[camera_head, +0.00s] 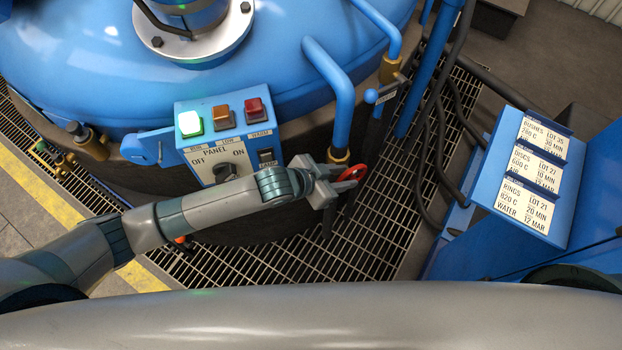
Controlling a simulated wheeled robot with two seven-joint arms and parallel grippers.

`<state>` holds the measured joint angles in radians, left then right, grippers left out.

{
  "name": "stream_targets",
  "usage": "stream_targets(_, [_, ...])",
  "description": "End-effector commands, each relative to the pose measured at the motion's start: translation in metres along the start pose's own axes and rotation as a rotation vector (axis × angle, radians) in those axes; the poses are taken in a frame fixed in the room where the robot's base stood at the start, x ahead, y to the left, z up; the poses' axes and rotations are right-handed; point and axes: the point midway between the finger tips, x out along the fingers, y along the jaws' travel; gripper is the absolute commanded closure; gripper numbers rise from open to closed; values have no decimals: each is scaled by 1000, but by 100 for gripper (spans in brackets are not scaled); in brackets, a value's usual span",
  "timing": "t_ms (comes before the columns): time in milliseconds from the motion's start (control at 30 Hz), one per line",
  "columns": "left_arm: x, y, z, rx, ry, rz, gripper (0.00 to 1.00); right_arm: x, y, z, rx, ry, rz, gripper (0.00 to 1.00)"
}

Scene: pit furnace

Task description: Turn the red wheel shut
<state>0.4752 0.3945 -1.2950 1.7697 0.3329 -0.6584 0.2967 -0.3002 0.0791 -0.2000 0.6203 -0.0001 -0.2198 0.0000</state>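The red wheel (360,173) is a small handwheel at the foot of a blue pipe, beside a brass fitting at the furnace's side. My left gripper (350,178) is at the wheel, with its fingertips at the left part of the rim and overlapping it in view. Part of the wheel is hidden behind the fingers. I cannot tell whether the fingers are closed on the rim or only beside it. My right gripper is not in view.
A blue control panel (183,148) with green, orange and red lamps and a knob stands close behind my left forearm. Blue pipes (343,100) rise near the wheel. Dark hoses (428,150) and a blue stand with cards (490,190) are to the right. Floor grating (370,240) lies below.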

Motion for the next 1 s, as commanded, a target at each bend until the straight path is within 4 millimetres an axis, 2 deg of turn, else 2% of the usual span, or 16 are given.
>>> stream_targets(400, [-76, 0, 2, 1, 0, 0, 69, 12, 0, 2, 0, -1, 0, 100])
stream_targets(600, [-108, 0, 1, 1, 0, 0, 69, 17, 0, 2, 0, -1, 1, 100])
stream_targets(800, [-126, 0, 0, 0, 0, 0, 69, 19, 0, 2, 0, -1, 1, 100])
stream_targets(1000, [-129, 0, 0, 0, 0, 1, 69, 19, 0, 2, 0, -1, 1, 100])
